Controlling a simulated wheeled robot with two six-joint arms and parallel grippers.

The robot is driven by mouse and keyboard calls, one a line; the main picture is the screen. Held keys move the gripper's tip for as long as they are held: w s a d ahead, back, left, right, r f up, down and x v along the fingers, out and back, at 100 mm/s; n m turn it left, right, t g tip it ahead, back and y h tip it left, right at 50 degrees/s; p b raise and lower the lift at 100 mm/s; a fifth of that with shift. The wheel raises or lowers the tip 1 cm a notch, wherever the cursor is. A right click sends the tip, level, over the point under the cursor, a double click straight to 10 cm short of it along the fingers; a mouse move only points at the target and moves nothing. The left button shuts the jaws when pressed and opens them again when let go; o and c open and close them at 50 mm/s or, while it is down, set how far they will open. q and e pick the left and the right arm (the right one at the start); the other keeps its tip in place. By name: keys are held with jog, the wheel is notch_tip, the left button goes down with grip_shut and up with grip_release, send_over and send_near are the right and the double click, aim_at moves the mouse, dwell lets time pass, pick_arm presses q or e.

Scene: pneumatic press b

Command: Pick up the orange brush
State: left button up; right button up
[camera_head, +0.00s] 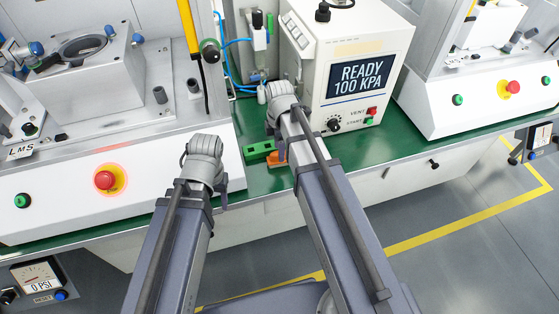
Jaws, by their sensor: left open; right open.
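An orange object (273,160), which looks like the brush, lies on the green bench top (256,183), partly hidden behind my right arm. A green block-like piece (258,150) sits just behind it and to its left. My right gripper (281,151) is open and largely hidden by its own arm; a fingertip shows right by the orange object. I cannot tell whether it touches. My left gripper (221,199) is open, lower and to the left of the orange object, near the front of the left machine, with nothing visible in it.
A white control box (352,80) reading "READY 100 KPA" stands behind and right of my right arm. The left machine (60,190) has a lit red stop button (105,180). Another white machine (480,95) stands at right. Blue tubing (224,60) hangs behind.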

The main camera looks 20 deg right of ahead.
aim_at(273, 162)
notch_tip(273, 162, down, 4)
jog(key=b, duration=0.3)
jog(key=shift+w+d+f+b, duration=0.1)
jog(key=shift+f+b, duration=0.05)
jog(key=shift+b, duration=0.15)
grip_shut()
